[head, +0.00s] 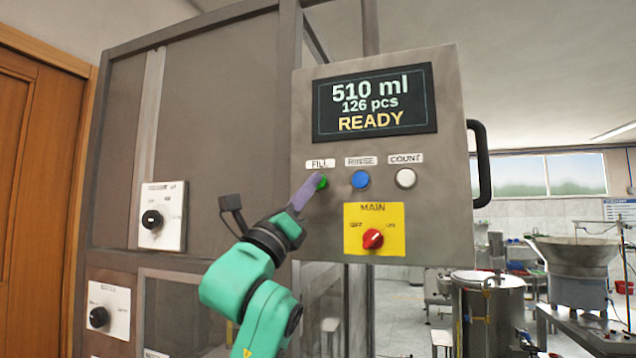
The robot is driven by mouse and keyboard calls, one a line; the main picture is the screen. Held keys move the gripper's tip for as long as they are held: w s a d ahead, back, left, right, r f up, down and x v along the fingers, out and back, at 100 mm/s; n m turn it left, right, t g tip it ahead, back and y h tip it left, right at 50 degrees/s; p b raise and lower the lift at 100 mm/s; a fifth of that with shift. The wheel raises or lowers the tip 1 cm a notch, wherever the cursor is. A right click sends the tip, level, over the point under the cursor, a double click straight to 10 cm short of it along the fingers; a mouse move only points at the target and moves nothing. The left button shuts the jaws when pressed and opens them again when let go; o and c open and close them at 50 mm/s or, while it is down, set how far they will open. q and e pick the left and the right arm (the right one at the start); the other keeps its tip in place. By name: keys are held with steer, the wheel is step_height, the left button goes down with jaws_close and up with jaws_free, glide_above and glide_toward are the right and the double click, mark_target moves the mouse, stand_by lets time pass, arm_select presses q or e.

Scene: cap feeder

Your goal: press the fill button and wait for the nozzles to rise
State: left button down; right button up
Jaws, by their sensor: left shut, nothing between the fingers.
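The green fill button (322,183) sits on the grey control panel (450,220), under the "FILL" label. My left gripper (313,184) is shut and empty, with its tip at the button's left side, covering part of it. I cannot tell whether the tip touches or presses the button. The display (374,101) reads "510 ml", "126 pcs" and "READY". The nozzles are not in view. My right gripper is not in view.
A blue rinse button (360,179) and a white count button (405,178) are to the right. Below is the red main switch (373,239) on a yellow plate. A black handle (481,164) sticks out at the panel's right edge.

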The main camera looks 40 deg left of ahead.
arm_select(q)
steer(key=shift+w, duration=0.1)
steer(key=shift+w+a, duration=0.15)
steer(key=shift+w, duration=0.2)
steer(key=shift+w+a+p, duration=0.15)
steer(key=shift+w+p, duration=0.25)
steer(key=shift+p, duration=0.05)
stand_by(0.8)
steer(key=shift+s, duration=0.1)
steer(key=shift+s+d+b, duration=0.3)
steer(key=shift+s+b, duration=0.05)
steer(key=shift+s, duration=0.3)
steer(key=s, duration=0.1)
steer(key=s+d+b, duration=0.1)
steer(key=s, duration=0.2)
steer(key=shift+s+d, duration=0.3)
steer(key=shift+s, duration=0.1)
